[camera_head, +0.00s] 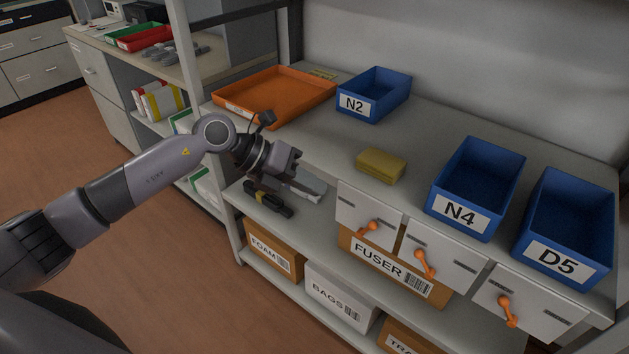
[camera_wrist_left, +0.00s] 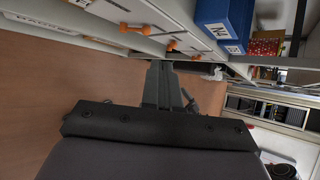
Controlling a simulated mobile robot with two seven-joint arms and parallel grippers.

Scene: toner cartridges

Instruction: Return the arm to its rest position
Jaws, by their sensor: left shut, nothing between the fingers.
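My left arm comes in from the left in the head view. Its gripper (camera_head: 308,185) is in front of the workbench edge, left of the white drawers and below the orange tray. In the left wrist view the fingers of the left gripper (camera_wrist_left: 161,72) are together, with nothing between them. Floor and the drawer fronts show beyond them. My right gripper is in neither view.
The bench holds an orange tray (camera_head: 308,84), a yellow block (camera_head: 381,165) and blue bins N2 (camera_head: 378,98), N4 (camera_head: 466,214) and D5 (camera_head: 553,258). White drawers with orange handles (camera_head: 425,264) are below. Boxes (camera_head: 341,297) fill the lower shelf. Open floor (camera_head: 130,250) lies left.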

